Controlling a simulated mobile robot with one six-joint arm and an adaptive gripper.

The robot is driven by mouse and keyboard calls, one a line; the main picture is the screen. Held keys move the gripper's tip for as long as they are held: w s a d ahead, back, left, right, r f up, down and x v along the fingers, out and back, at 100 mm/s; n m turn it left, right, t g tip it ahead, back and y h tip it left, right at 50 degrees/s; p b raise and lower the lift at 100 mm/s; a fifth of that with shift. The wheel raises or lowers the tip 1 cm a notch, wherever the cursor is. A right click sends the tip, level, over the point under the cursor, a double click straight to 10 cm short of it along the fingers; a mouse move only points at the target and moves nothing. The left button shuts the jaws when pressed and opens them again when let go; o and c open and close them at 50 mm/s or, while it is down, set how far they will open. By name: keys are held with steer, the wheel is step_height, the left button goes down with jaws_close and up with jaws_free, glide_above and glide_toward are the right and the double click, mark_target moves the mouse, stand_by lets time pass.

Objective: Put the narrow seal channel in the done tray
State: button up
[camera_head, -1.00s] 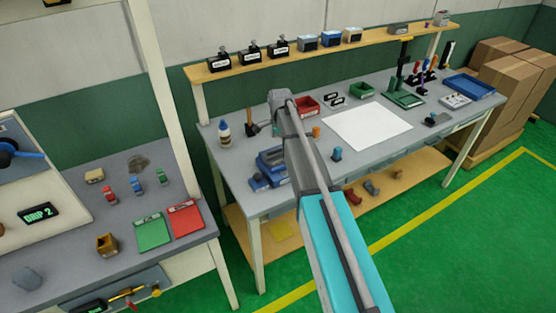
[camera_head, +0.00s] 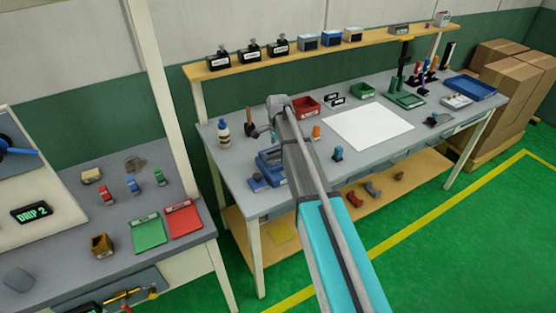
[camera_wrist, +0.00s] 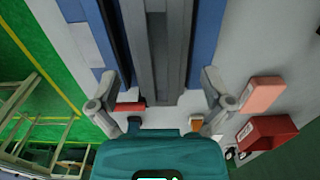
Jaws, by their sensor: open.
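In the wrist view my gripper (camera_wrist: 160,102) is open, its two fingers spread wide. A long grey channel-shaped piece (camera_wrist: 175,50) with a dark slot lies between blue walls (camera_wrist: 205,45), ahead of the fingers. I cannot tell whether it is the narrow seal channel. In the head view my gripper is mostly hidden behind the arm, above the blue holder (camera_head: 268,180) at the left of the far bench. A shallow blue tray (camera_head: 469,87) lies at that bench's right end; I cannot read a label naming it as the done tray.
A red bin (camera_head: 305,107), a green bin (camera_head: 362,91) and a white sheet (camera_head: 368,133) are on the far bench. A white bottle (camera_head: 224,134) stands at its left. A shelf (camera_head: 300,55) runs behind. The near bench holds green (camera_head: 147,231) and red (camera_head: 184,219) panels.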

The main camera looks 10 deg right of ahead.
steer(key=shift+f+b, duration=0.85)
steer(key=shift+f, duration=0.25)
steer(key=shift+c, duration=0.3)
steer(key=c, duration=1)
steer(key=shift+r, duration=0.2)
steer(key=shift+c, duration=0.2)
step_height(320, 180, up, 2)
steer(key=p, duration=0.2)
steer(key=shift+p, duration=0.3)
steer(key=s+r+p, duration=1)
steer(key=s, duration=0.4)
steer(key=shift+r, duration=0.3)
